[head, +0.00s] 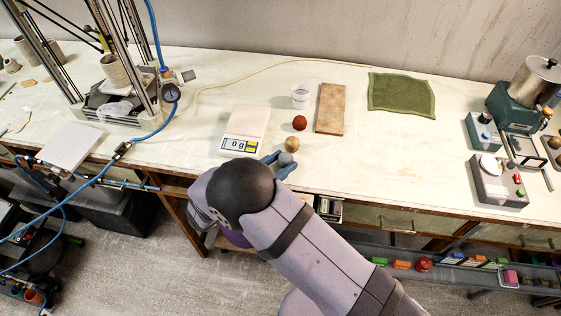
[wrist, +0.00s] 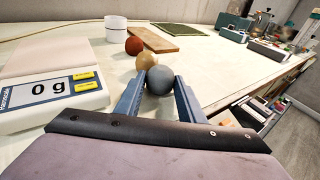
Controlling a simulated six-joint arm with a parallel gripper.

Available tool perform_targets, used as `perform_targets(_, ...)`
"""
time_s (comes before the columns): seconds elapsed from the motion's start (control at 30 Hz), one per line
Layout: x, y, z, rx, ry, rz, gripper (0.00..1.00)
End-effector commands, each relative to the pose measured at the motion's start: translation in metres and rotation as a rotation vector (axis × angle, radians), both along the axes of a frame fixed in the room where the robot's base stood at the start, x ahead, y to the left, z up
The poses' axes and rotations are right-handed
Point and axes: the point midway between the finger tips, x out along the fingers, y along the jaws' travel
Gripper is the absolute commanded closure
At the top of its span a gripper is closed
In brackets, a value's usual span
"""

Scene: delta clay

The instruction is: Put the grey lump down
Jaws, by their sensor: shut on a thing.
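The grey lump (wrist: 159,80) is a smooth round ball between my gripper's fingertips in the wrist view. In the head view the grey lump (head: 286,159) shows at the front edge of the table. My gripper (wrist: 159,82) is shut on it, with one blue finger on each side; it also shows in the head view (head: 281,163). Whether the lump touches the table top is hard to tell. A tan ball (head: 292,144) sits just beyond it, and a red-brown ball (head: 299,123) lies farther back.
A scale (head: 242,147) reading 0 g stands left of my gripper. A white cup (head: 300,92), a wooden board (head: 330,122) and a green cloth (head: 401,94) lie behind. A grey control box (head: 499,186) stands far right. The table (head: 400,150) is clear right of the board.

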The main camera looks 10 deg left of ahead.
Motion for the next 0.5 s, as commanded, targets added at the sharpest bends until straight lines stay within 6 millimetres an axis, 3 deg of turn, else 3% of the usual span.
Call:
perform_targets(0.4,0.0001,0.0001,-0.0048,0.001,-0.001,0.0,0.92)
perform_targets(0.43,0.0001,0.0001,-0.0049,0.001,-0.001,0.0,0.62)
perform_targets(0.5,0.0001,0.0001,-0.0039,0.001,-0.001,0.0,0.46)
